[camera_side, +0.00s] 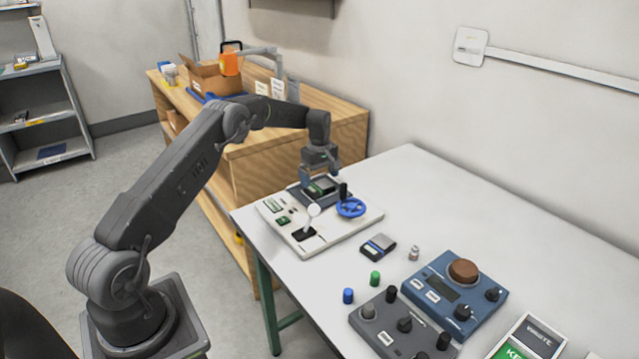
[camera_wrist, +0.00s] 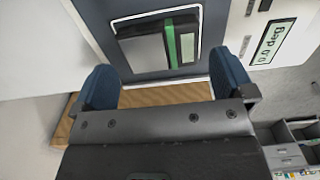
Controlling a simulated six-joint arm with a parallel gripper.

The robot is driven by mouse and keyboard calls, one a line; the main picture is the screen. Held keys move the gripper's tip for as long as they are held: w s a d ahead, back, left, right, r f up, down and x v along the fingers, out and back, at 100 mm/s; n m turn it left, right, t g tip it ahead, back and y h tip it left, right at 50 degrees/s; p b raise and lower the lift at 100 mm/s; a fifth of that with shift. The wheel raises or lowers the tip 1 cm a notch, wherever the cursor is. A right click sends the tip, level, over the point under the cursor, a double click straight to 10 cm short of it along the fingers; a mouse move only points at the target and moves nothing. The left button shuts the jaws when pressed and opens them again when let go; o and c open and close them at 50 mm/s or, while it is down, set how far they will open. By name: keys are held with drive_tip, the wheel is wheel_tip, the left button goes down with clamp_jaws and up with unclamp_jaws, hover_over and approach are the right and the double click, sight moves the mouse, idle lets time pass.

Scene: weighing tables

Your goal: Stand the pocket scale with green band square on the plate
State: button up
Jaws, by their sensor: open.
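The pocket scale with the green band (camera_wrist: 150,50) lies flat on the dark plate (camera_wrist: 94,18) in the wrist view. It has a grey-black body, and its green band runs near its right end. It sits inside a thin white outline on the plate, its edges looking about parallel to that outline. In the side view the scale (camera_side: 323,186) is partly covered by my gripper (camera_side: 318,183), low over the plate (camera_side: 300,196). In the wrist view my gripper (camera_wrist: 164,78) is open, its blue fingertips apart on either side of the scale's near edge, with nothing between them.
A display (camera_wrist: 272,42) reads 0.0 deg. The white board (camera_side: 345,228) carries a blue handwheel (camera_side: 350,208) and a white-knobbed lever (camera_side: 313,212). Another pocket scale (camera_side: 378,247), blue and green cylinders, and blue and grey instruments stand on the table to the right.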

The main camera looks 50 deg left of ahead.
sight(320, 185)
wheel_tip(320, 185, up, 9)
drive_tip(key=s+d+r+m+t, duration=0.1)
drive_tip(key=s+d+r+m, duration=0.4)
drive_tip(key=d+r, duration=0.4)
drive_tip(key=s+d+r+m+t, duration=0.2)
drive_tip(key=s+d+r+m, duration=0.1)
drive_tip(key=s+d+r, duration=0.45)
drive_tip(key=s+d+f+m+t, duration=0.1)
drive_tip(key=s+d+m, duration=0.4)
drive_tip(key=s, duration=0.6)
drive_tip(key=s+d+f+m+t, duration=0.1)
drive_tip(key=s+d+m, duration=0.4)
drive_tip(key=s, duration=0.6)
drive_tip(key=shift+s+d+f+t, duration=0.3)
drive_tip(key=shift+s+d+f, duration=0.05)
drive_tip(key=shift+d, duration=0.85)
